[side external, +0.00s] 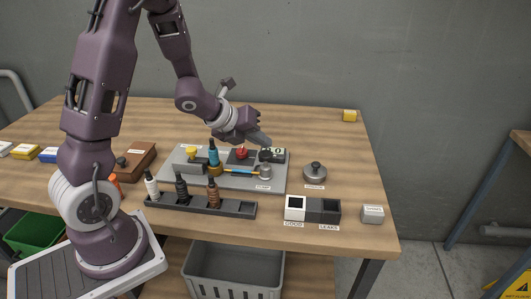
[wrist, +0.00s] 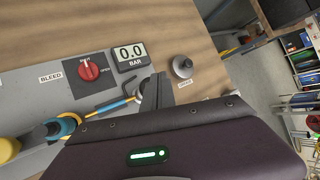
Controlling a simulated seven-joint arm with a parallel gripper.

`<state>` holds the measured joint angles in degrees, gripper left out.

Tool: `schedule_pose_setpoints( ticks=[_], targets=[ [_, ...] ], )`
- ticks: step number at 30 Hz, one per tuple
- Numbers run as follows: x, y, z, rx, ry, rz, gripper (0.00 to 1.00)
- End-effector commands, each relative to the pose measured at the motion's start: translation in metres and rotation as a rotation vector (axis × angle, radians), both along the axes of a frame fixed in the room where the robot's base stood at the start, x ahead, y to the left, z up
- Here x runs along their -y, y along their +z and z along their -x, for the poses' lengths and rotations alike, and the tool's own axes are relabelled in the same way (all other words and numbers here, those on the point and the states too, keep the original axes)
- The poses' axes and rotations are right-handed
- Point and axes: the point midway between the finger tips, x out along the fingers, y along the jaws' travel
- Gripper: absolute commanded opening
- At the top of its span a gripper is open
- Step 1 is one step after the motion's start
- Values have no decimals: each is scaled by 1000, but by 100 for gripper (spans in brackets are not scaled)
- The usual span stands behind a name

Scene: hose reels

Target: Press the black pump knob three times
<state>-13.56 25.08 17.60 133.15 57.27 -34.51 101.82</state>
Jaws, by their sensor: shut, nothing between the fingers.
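A round grey base with a darker knob on top (side external: 315,169) stands on the table right of the grey panel, with a small label I cannot read. My gripper (side external: 263,142) is shut and empty, in the air over the right back part of the panel. In the wrist view its fingertips (wrist: 158,90) lie below and left of the knob, apart from it. The pressure display (wrist: 131,55) reads 0.0 BAR.
The grey panel (side external: 180,174) carries a red bleed dial (wrist: 89,70), a blue-topped fitting (side external: 213,153) and a grey cylinder (side external: 265,171). A bottle rack (side external: 235,207) and a white-and-black bin pair (side external: 312,209) stand in front.

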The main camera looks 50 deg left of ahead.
Motion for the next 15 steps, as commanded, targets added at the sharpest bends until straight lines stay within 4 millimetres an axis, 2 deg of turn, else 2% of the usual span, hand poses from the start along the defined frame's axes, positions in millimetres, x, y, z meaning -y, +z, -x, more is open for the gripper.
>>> schedule_pose_setpoints(
  ticks=[7,15],
  targets=[
    [0,-8,0,-2,0,1,0],
    [0,-9,0,-1,-1,0,0]
  ],
)
